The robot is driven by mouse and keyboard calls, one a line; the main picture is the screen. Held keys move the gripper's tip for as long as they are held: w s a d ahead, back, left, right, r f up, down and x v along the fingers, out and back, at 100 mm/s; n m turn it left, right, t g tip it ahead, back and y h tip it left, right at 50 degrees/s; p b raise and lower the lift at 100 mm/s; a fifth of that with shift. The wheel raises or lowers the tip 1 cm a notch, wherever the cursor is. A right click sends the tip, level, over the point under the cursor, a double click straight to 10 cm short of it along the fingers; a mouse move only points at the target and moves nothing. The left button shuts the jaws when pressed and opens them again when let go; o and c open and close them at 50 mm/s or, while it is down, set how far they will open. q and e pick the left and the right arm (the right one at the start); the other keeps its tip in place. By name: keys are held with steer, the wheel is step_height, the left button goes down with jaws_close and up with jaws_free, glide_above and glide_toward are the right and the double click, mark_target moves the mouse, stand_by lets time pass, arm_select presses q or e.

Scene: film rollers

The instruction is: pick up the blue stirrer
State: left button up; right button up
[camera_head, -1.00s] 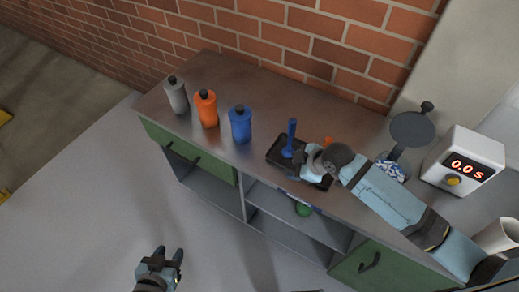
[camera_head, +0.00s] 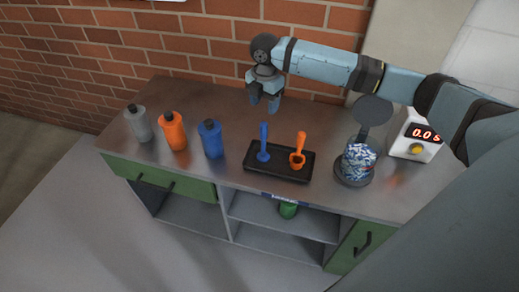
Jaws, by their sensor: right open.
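The blue stirrer (camera_head: 263,143) stands upright in the black tray (camera_head: 278,173) on the counter. An orange stirrer or scoop (camera_head: 298,152) stands beside it, to its right in the same tray. My right gripper (camera_head: 264,107) is open and empty. It points down over the counter behind the tray, towards the brick wall, and is apart from the blue stirrer. My left gripper is out of view.
Grey (camera_head: 139,123), orange (camera_head: 173,131) and blue (camera_head: 211,139) bottles stand in a row left of the tray. Right of it are a container of blue-and-white pieces (camera_head: 357,160) with a raised dark lid and a white timer (camera_head: 414,136).

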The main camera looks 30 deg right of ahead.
mark_target(265, 123)
step_height(265, 123, down, 11)
steer(key=shift+d+f+p, duration=0.1)
steer(key=shift+p, duration=0.45)
steer(key=shift+c, duration=0.2)
steer(key=c, duration=0.9)
